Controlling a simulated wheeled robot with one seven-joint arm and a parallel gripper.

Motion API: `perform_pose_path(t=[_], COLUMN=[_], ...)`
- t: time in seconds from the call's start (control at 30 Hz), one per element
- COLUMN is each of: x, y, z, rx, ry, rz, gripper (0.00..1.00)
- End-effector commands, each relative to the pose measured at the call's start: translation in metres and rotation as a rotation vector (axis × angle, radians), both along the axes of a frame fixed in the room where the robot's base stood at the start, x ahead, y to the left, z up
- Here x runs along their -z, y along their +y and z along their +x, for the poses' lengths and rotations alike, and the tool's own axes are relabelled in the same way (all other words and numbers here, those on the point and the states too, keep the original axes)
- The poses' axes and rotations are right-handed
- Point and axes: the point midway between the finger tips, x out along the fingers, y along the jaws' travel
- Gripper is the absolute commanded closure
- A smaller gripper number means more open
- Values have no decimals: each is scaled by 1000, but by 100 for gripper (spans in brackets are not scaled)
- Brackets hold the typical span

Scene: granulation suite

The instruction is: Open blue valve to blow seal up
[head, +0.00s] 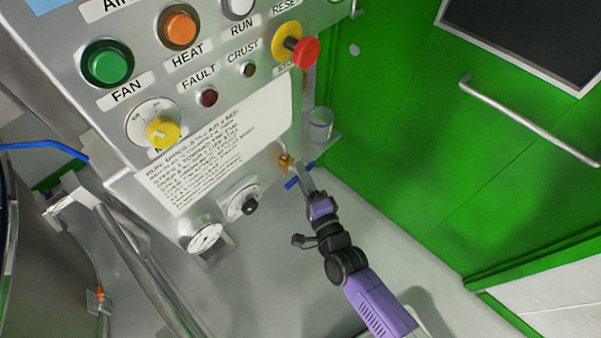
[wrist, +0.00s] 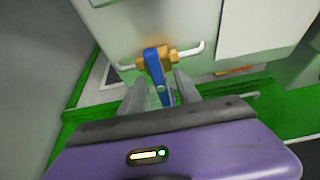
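The blue valve handle (head: 292,183) sits on a brass valve body (head: 286,162) at the lower right edge of the steel control panel. In the wrist view the blue handle (wrist: 154,66) points from the brass body (wrist: 170,58) toward my gripper. My gripper (head: 304,176) is at the valve. In the wrist view my gripper (wrist: 160,88) has its two fingers apart, one on each side of the handle's free end, with visible gaps. The head view does not show clearly whether a finger touches the handle.
The panel carries a green button (head: 107,63), a yellow knob (head: 162,132), a red stop button (head: 305,52) and a gauge (head: 206,237). A green door (head: 430,130) with a steel handle (head: 530,122) stands at right. Pipework (head: 145,265) and a steel vessel are at left.

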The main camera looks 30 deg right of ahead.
Motion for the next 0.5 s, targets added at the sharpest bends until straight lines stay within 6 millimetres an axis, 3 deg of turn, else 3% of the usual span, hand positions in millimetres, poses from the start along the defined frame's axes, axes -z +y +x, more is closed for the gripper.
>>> perform_pose_path(t=[0.37, 0.5], x=[0, 0], y=[-1, -1], z=[8, 8], rx=[0, 0], ry=[0, 0], rz=[-1, -1], gripper=[60, 84])
